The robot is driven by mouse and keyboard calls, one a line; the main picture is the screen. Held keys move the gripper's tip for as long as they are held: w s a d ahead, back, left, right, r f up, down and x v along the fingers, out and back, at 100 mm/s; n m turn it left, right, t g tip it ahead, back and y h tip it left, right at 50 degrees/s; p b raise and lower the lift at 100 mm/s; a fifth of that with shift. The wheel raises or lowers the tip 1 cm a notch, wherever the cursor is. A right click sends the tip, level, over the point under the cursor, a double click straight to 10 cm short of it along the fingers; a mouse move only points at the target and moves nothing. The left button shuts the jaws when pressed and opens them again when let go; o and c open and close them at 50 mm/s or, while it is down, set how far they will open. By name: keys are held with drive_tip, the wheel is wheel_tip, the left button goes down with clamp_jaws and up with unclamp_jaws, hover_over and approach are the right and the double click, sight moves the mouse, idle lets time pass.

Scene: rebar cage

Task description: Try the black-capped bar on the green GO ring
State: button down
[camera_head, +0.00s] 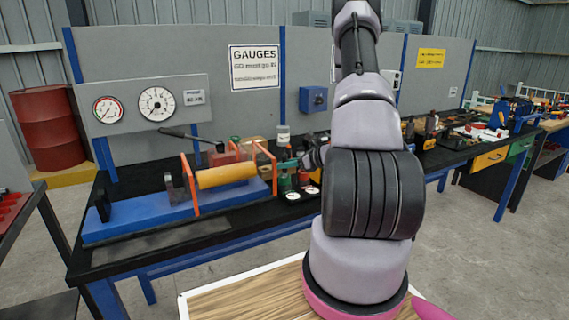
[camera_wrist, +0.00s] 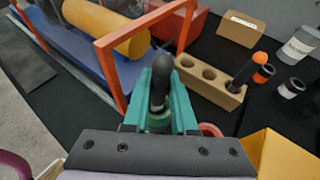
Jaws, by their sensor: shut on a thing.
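The black-capped bar (camera_wrist: 161,68) is between the green fingers of my gripper (camera_wrist: 165,92) in the wrist view, with its dark rounded cap up. My gripper is shut on it. A green round part (camera_wrist: 158,121), which looks like the GO ring, shows low between the fingers, just under the bar. I cannot tell whether the bar is in it or above it. A red ring (camera_wrist: 211,130) is partly hidden to the right of the fingers. In the head view my gripper (camera_head: 288,164) is over the bench, above a green stand (camera_head: 284,185) and beside a red one.
An orange frame (camera_wrist: 112,70) with a yellow roller (camera_wrist: 100,22) on a blue base stands close left. A wooden block (camera_wrist: 205,77) with holes holds an orange-and-black bar (camera_wrist: 246,70). Dark banded cylinders (camera_wrist: 290,88) and a jar (camera_wrist: 301,43) are right. A yellow box edge (camera_wrist: 280,155) is near.

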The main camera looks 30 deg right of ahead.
drive_tip(key=shift+f, duration=1)
drive_tip(key=c, duration=0.6)
unclamp_jaws()
drive_tip(key=shift+c, duration=0.2)
drive_tip(key=shift+f, duration=0.1)
drive_tip(key=v, duration=1.1)
